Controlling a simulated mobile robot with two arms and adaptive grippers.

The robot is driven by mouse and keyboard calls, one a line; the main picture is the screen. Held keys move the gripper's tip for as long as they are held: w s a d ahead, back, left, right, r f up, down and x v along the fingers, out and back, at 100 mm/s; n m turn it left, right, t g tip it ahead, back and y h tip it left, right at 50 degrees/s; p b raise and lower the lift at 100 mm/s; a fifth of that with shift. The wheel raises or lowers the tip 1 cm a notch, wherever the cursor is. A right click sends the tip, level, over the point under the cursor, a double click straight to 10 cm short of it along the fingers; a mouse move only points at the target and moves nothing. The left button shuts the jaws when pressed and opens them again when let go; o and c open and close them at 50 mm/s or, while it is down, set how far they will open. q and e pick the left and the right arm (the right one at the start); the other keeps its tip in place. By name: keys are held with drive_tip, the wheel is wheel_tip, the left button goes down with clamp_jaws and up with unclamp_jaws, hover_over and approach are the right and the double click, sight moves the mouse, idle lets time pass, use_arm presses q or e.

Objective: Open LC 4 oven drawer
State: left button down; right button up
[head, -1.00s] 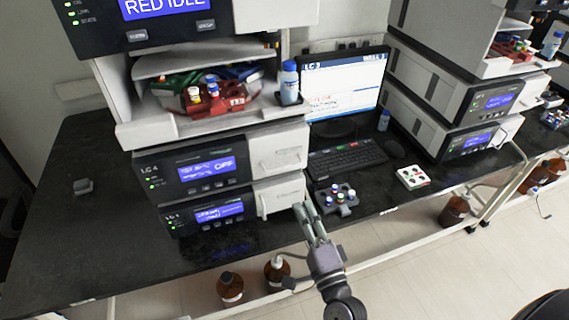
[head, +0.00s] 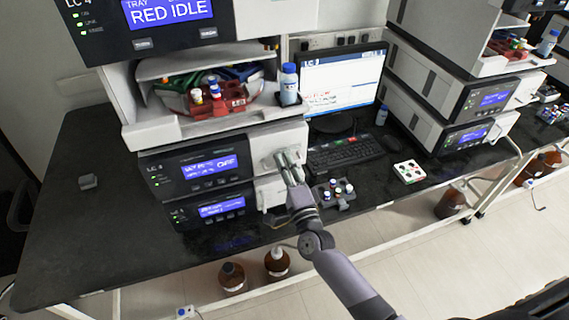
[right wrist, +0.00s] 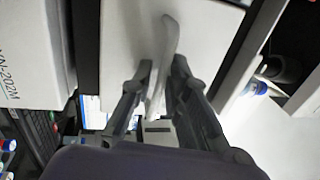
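The LC 4 oven (head: 207,167) is the module with a blue "OFF" display below the vial shelf. Its drawer front is the white panel (head: 262,143) at its right, and it looks closed. My right gripper (head: 287,157) is at the handle on this panel and partly hides it. In the right wrist view the pale handle (right wrist: 167,50) runs between the two fingers of the right gripper (right wrist: 162,66). The fingers stand apart on either side of it, and a gap shows. I cannot tell whether either finger touches it. My left gripper is not in view.
A second module (head: 217,208) with a white panel sits directly below. A black vial rack (head: 335,191), a keyboard (head: 345,151) and a monitor (head: 340,80) stand to the right. Brown bottles (head: 277,262) are under the bench. The bench front (head: 230,240) is clear.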

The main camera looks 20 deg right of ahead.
clamp_jaws()
idle(0.6)
